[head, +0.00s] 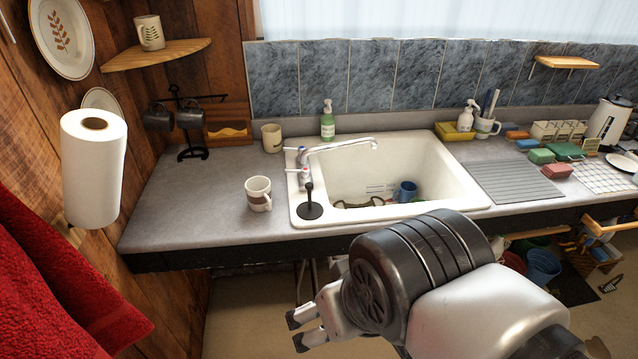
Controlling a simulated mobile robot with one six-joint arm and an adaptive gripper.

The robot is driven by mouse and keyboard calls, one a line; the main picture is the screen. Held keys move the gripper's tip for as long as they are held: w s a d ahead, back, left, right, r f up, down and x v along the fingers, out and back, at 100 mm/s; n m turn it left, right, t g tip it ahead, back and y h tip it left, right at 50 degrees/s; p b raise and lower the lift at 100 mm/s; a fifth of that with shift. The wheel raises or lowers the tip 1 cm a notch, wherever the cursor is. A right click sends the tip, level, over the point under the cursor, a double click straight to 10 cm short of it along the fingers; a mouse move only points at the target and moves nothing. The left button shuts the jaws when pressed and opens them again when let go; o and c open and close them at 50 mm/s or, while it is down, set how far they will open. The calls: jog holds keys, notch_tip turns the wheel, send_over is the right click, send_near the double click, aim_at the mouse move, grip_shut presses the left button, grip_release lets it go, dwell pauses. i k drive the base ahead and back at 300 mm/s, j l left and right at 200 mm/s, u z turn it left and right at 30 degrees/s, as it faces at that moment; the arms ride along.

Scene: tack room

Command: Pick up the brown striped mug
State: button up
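The brown striped mug (257,196) is white with brown bands. It stands upright on the grey countertop, just left of the sink. My gripper (298,331) shows at the bottom of the head view, in front of and below the counter's front edge. Its two fingers are apart with nothing between them. It is well clear of the mug and nearer the camera.
The white sink (450,190) with its tap (340,147) and a black plunger-like item (309,208) lies right of the mug. A mug stand (193,152) is at the back left. The counter left of the mug is clear.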

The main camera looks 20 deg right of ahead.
aim_at(258, 189)
jog(key=i+l, duration=0.1)
jog(key=i, duration=0.4)
jog(key=i+l+u, duration=0.1)
jog(key=i, duration=0.35)
